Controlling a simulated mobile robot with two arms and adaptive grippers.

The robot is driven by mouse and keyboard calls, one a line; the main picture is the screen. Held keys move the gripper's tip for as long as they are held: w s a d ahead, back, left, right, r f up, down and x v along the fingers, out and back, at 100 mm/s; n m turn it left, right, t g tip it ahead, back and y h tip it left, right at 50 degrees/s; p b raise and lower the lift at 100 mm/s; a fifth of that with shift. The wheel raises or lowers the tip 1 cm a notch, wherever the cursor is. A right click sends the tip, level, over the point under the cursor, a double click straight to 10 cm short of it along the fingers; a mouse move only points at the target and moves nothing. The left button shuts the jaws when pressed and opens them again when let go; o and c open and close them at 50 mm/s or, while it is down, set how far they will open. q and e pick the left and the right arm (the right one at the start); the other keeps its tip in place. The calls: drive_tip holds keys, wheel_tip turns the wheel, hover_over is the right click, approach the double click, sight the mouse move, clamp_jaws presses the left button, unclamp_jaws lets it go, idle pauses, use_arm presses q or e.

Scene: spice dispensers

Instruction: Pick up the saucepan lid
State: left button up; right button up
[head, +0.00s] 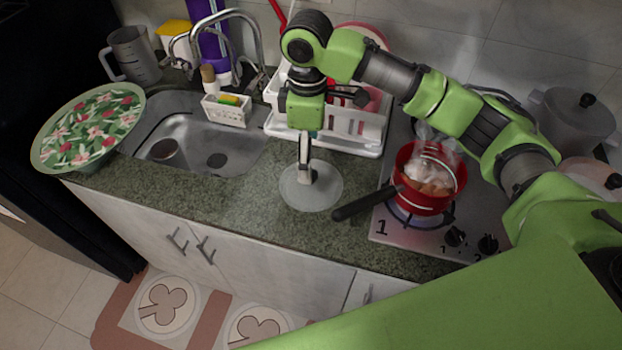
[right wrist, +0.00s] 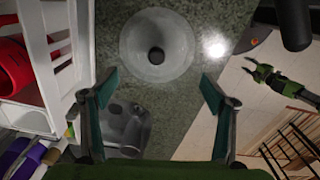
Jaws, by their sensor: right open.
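The saucepan lid (head: 297,196) is a round clear glass disc with a dark knob, lying flat on the granite counter between the sink and the stove. It also shows whole near the top middle of the right wrist view (right wrist: 157,62). My right gripper (head: 306,172) points down over the lid and hides part of it in the head view. In the right wrist view its two fingers (right wrist: 158,92) are wide apart with nothing between them. A small green and black part, seemingly my left arm's end, shows at the right of that view; its jaws are too small to read.
The red saucepan (head: 425,203) stands on the stove, its black handle (head: 362,204) reaching toward the lid. The white dish rack (head: 352,133) stands behind the lid. The sink (head: 215,160) and a floral plate (head: 90,125) are to the left. The counter left of the lid is clear.

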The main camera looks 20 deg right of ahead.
sight(326, 188)
drive_tip(key=f, duration=0.2)
drive_tip(key=shift+w+d+f, duration=0.25)
drive_tip(key=shift+d+f, duration=0.05)
drive_tip(key=shift+f, duration=0.1)
drive_tip(key=shift+f+p, duration=0.65)
drive_tip(key=shift+f, duration=0.3)
wheel_tip(326, 188, down, 3)
drive_tip(key=shift+d+f+p, duration=0.15)
drive_tip(key=shift+f+p, duration=0.05)
drive_tip(key=shift+p, duration=0.25)
drive_tip(key=shift+f, duration=0.2)
drive_tip(key=c, duration=1)
use_arm(q)
drive_tip(key=shift+w+d+r, duration=0.25)
drive_tip(key=shift+w+r, duration=0.05)
drive_tip(key=shift+r, duration=0.3)
drive_tip(key=shift+w+d+r, duration=0.2)
drive_tip(key=shift+w+r, duration=0.1)
drive_tip(key=shift+r, duration=0.3)
use_arm(e)
drive_tip(key=shift+s, duration=0.25)
clamp_jaws()
